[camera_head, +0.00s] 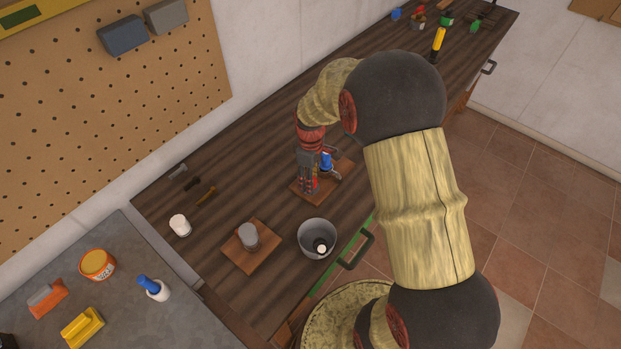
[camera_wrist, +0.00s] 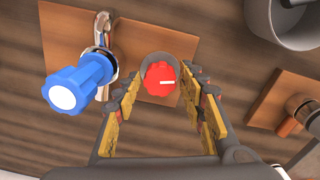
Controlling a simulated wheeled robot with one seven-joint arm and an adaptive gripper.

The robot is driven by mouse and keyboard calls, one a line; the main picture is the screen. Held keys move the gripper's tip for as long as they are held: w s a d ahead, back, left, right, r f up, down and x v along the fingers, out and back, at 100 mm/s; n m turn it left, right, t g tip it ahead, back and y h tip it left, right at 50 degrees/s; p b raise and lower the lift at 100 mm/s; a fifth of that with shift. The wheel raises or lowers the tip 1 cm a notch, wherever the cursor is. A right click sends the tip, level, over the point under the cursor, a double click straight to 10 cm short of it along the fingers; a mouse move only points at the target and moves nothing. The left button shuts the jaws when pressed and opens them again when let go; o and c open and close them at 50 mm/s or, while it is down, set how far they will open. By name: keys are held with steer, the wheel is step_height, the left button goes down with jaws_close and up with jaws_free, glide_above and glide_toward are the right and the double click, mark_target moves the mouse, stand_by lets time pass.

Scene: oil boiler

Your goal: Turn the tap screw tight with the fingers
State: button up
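In the wrist view a round red knob (camera_wrist: 160,83) with a white mark sits on a grey round base, above a brown wooden board (camera_wrist: 150,30). I take it to be the tap screw. My gripper (camera_wrist: 165,82) is open, one finger on each side of the knob, with a visible gap on both sides. A blue tap handle (camera_wrist: 80,85) with a white cap stands left of the left finger, beside a chrome pipe (camera_wrist: 101,30). In the head view my gripper (camera_head: 308,188) points down at the board (camera_head: 340,168), near the blue handle (camera_head: 326,161); the red knob is mostly hidden there.
A grey bucket (camera_head: 316,232) and a second wooden board (camera_head: 240,258) with a grey cylinder (camera_head: 248,236) stand nearby on the bench. A white cup (camera_head: 180,225) and small tools (camera_head: 205,197) lie at the left.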

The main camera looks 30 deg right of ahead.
steer(key=c, duration=0.9)
steer(key=shift+o, duration=0.2)
steer(key=shift+m, duration=0.3)
steer(key=m+p, duration=0.1)
steer(key=m, duration=0.3)
steer(key=shift+p, duration=0.3)
steer(key=m+p, duration=0.1)
steer(key=m, duration=0.4)
steer(key=m+p, duration=0.1)
steer(key=m, duration=1)
steer(key=shift+m+p, duration=0.3)
